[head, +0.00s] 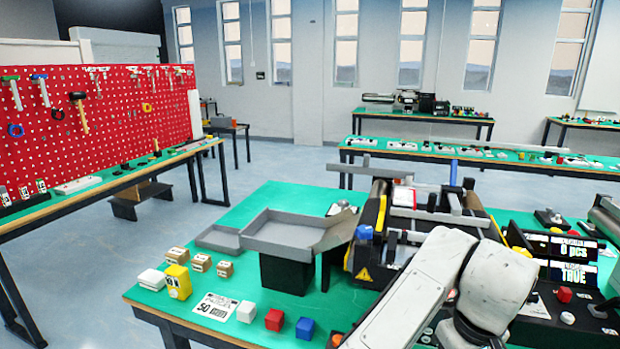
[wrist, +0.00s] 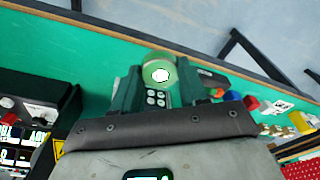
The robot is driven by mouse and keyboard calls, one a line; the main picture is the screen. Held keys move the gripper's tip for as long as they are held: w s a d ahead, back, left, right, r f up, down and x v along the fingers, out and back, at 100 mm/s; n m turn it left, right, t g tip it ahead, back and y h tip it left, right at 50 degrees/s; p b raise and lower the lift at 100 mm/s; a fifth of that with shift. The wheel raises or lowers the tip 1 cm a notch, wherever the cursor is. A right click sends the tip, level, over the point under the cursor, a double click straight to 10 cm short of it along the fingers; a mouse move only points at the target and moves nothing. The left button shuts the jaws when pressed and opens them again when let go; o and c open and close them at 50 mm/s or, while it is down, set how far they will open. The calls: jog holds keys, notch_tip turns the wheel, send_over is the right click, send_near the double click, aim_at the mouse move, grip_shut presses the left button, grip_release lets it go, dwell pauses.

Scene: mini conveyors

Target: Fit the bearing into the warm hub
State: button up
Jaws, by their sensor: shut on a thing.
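In the head view my white arm reaches across the lower right, and my gripper is hidden there. I cannot make out the warm hub in either view.
A small conveyor (head: 374,220) with a yellow warning plate stands on the green table (head: 262,198), beside a grey tray (head: 284,236). Red (head: 274,320) and blue (head: 305,328) cubes sit near the front edge. Lit displays (head: 565,260) stand at right. Open floor lies left.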

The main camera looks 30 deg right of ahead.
jog(key=w+a+f+n, duration=0.2)
jog(key=w+a+f, duration=0.2)
jog(key=a+f, duration=0.6)
jog(key=w+a+f+n, duration=0.1)
jog(key=w+a+f, duration=0.4)
jog(key=a+f, duration=0.6)
notch_tip(320, 180, down, 2)
jog(key=shift+f+n, duration=0.2)
jog(key=shift+n, duration=0.2)
